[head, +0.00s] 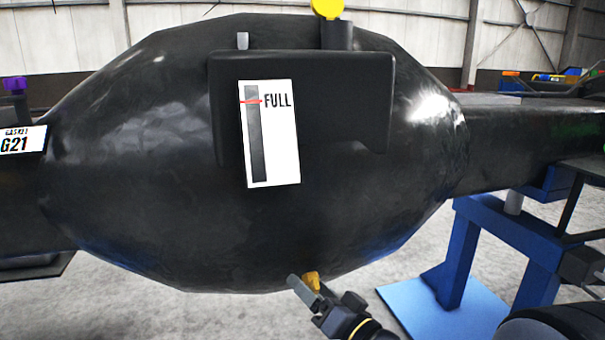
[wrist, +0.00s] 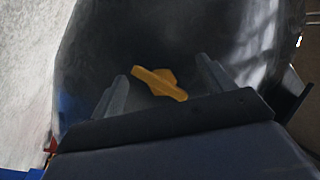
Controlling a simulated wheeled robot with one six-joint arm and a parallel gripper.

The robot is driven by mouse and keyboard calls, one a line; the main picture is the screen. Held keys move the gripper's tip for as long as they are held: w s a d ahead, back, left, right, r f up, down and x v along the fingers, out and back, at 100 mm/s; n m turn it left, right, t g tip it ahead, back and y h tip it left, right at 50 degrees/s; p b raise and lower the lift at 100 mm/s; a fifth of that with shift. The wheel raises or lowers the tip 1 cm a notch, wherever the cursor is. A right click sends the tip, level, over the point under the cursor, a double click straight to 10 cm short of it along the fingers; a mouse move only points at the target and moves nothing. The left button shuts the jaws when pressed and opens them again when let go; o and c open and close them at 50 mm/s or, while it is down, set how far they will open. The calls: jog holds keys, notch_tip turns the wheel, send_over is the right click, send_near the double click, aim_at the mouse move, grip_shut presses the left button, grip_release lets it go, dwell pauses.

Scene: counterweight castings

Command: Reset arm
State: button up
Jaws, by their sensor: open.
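My gripper (head: 303,288) is at the lower edge of a large black rounded casting (head: 300,225) in the head view. Its jaws are open. In the wrist view, the two grey fingers stand apart, with a small yellow winged piece (wrist: 160,84) showing between them against the dark casting (wrist: 195,40). The yellow piece also shows just behind the fingers in the head view (head: 311,280). I cannot tell whether a finger touches it.
A white gauge marked FULL (head: 282,150) with a red line near its top is on the casting's front. A yellow cap (head: 327,8) tops it. A G21 label (head: 20,142) is at left. A blue stand (head: 455,245) is at right. Pale floor (head: 200,310) lies below.

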jog(key=n+t+h+b, duration=0.1)
jog(key=n+h+b, duration=0.1)
jog(key=h, duration=0.3)
jog(key=shift+a, duration=0.1)
dwell(0.3)
jog(key=shift+n+t+h+p, duration=0.5)
jog(key=shift+n+h+p, duration=0.4)
jog(key=shift+h, duration=0.4)
jog(key=shift+h, duration=0.3)
